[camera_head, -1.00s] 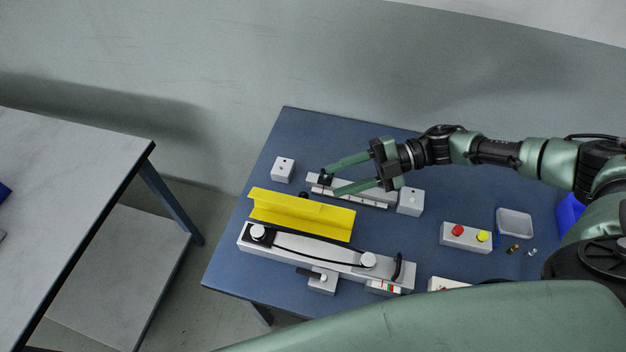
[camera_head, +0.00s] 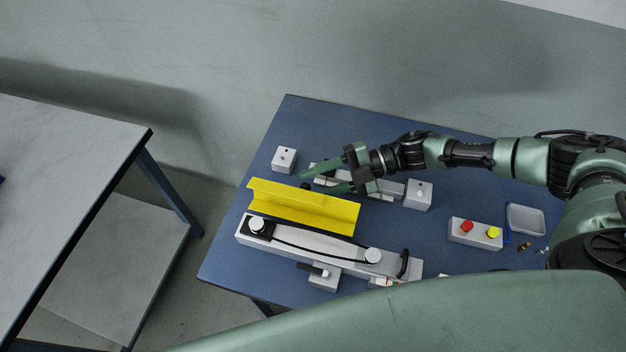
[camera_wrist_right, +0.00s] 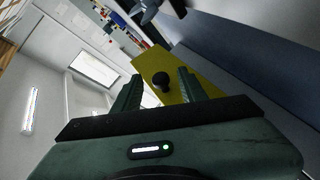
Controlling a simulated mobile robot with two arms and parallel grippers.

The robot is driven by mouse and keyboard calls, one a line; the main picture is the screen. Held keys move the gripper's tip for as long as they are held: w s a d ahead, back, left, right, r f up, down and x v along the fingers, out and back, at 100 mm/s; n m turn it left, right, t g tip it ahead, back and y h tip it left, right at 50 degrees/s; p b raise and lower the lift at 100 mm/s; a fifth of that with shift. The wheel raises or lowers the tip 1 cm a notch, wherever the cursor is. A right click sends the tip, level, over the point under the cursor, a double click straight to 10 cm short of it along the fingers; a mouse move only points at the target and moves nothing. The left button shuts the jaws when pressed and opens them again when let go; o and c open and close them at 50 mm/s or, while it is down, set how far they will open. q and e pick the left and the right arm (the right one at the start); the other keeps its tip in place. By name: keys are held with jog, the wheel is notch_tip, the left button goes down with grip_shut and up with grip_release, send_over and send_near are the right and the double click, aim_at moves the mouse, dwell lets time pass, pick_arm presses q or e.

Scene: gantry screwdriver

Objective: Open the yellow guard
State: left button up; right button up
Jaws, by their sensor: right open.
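The yellow guard (camera_head: 300,207) is a long angled sheet standing along the far side of the grey belt unit on the blue table. In the right wrist view the yellow guard (camera_wrist_right: 178,80) shows a round black knob (camera_wrist_right: 161,80) on its face. My right gripper (camera_head: 318,182) is open, just behind the guard near the knob. In the right wrist view the fingers of my right gripper (camera_wrist_right: 158,90) stand apart, with the knob between and beyond them; I see no contact. My left gripper is not in view.
The belt unit (camera_head: 315,246) lies in front of the guard. White blocks (camera_head: 284,159) (camera_head: 418,195) stand behind, either side of a grey rail. A button box (camera_head: 474,234) and a tray (camera_head: 525,219) are on the right. A grey table (camera_head: 70,150) stands at left.

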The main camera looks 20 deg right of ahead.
jog(key=shift+a+f, duration=0.1)
jog(key=shift+a, duration=0.3)
grip_shut()
dwell(1.2)
